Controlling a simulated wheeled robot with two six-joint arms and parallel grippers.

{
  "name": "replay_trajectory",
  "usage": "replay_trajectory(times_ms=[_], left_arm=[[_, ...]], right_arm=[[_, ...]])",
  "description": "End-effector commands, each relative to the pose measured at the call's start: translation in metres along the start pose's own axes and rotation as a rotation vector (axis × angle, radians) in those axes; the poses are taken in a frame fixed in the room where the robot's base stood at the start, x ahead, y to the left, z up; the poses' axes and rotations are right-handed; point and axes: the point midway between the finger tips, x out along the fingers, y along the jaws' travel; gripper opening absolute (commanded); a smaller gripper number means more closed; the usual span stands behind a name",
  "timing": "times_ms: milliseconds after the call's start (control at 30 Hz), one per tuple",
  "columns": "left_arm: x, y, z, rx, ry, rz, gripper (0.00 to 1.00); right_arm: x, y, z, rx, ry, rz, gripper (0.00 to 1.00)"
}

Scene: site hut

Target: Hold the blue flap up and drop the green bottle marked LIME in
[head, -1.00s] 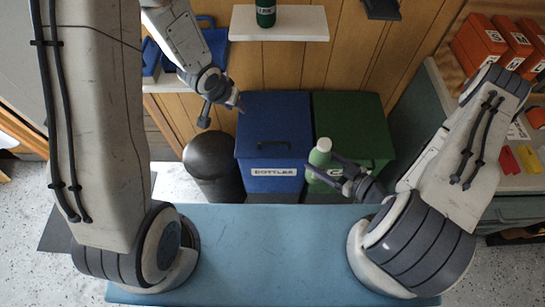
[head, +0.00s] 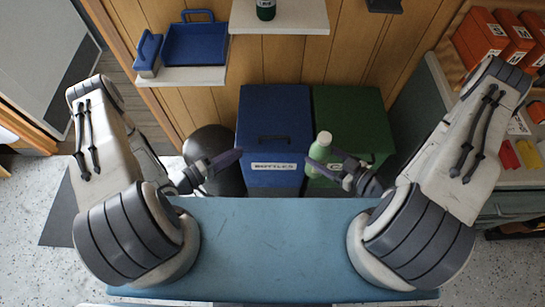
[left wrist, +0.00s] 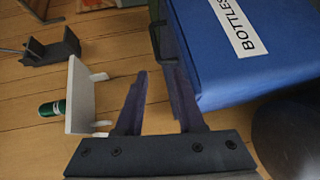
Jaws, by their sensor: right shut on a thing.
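The blue bin (head: 275,170) is labelled BOTTLES. Its blue flap (head: 272,115) lies flat and closed on top, with a dark handle (head: 273,139). The handle and bin front also show in the left wrist view (left wrist: 245,60). My right gripper (head: 330,165) is shut on a light green bottle with a pale cap (head: 316,153). It holds the bottle upright in front of the green bin; no LIME marking is readable. My left gripper (head: 222,162) is beside the bin's front left, apart from the handle. In the left wrist view its fingers (left wrist: 155,85) are open and empty.
A green bin (head: 350,115) stands right of the blue one, a dark round bin (head: 212,145) to its left. A lower shelf (head: 185,77) holds blue items. My blue base top lies in front.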

Motion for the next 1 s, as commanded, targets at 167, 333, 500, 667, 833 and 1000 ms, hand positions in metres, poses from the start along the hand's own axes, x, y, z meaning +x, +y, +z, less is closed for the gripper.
replay_trajectory(times_ms=[167, 333, 500, 667, 833, 1000], left_arm=[[-0.001, 0.002, 0.004, -0.037, 0.015, 0.037, 0.38], [0.009, 0.002, 0.004, -0.037, 0.012, 0.035, 0.38], [0.023, 0.002, 0.005, -0.034, 0.011, 0.035, 0.38], [0.036, 0.003, 0.004, -0.033, 0.01, 0.034, 0.38], [0.05, 0.003, 0.004, -0.033, 0.01, 0.034, 0.38], [0.064, 0.004, 0.004, -0.033, 0.011, 0.034, 0.38]], right_arm=[[0.0, 0.0, 0.0, 0.0, 0.0, 0.0, 0.24], [0.0, 0.0, 0.0, 0.0, 0.0, 0.0, 0.24], [0.0, 0.0, 0.0, 0.0, 0.0, 0.0, 0.24], [0.0, 0.0, 0.0, 0.0, 0.0, 0.0, 0.24], [0.0, 0.0, 0.0, 0.0, 0.0, 0.0, 0.24], [0.0, 0.0, 0.0, 0.0, 0.0, 0.0, 0.24]])
